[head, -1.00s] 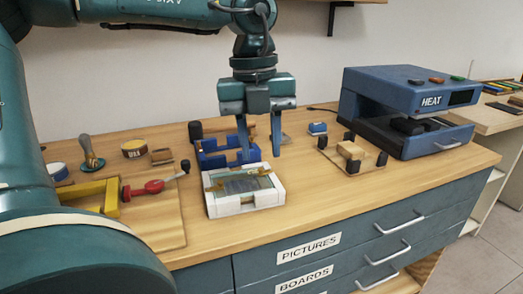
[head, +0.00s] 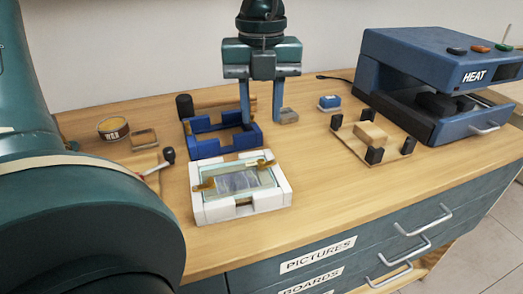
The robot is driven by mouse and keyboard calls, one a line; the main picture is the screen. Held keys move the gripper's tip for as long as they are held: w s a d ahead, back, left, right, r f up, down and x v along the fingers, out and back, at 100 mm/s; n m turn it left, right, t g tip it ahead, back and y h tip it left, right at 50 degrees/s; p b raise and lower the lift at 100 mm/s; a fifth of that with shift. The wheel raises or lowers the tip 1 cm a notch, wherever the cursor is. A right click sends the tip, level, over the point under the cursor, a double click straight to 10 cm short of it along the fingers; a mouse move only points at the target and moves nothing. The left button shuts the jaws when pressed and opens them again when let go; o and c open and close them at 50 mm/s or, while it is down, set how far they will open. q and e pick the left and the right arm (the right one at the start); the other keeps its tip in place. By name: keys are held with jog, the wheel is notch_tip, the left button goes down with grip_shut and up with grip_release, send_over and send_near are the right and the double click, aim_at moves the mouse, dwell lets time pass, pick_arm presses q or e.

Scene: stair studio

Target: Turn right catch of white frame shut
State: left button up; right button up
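The white frame (head: 241,207) lies flat on the wooden worktop, with a glass pane and a greyish picture (head: 238,182) in it. Its right catch (head: 265,163) is a small brass piece at the upper right of the pane. Another brass catch (head: 204,186) sits at the left side. The exact angle of the right catch is hard to tell. My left gripper (head: 262,117) points down behind the frame, fingers apart and nothing seen between them. It does not touch the frame. My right gripper is out of view.
A blue jig (head: 222,141) stands right behind the frame. A wooden board with black posts (head: 375,155) and a blue heat press (head: 430,75) stand to the right. The worktop right of the frame is clear.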

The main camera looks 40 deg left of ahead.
aim_at(261, 160)
pick_arm(q)
notch_tip(261, 160, down, 10)
jog(key=shift+r+b, duration=0.1)
jog(key=shift+b, duration=0.4)
grip_shut()
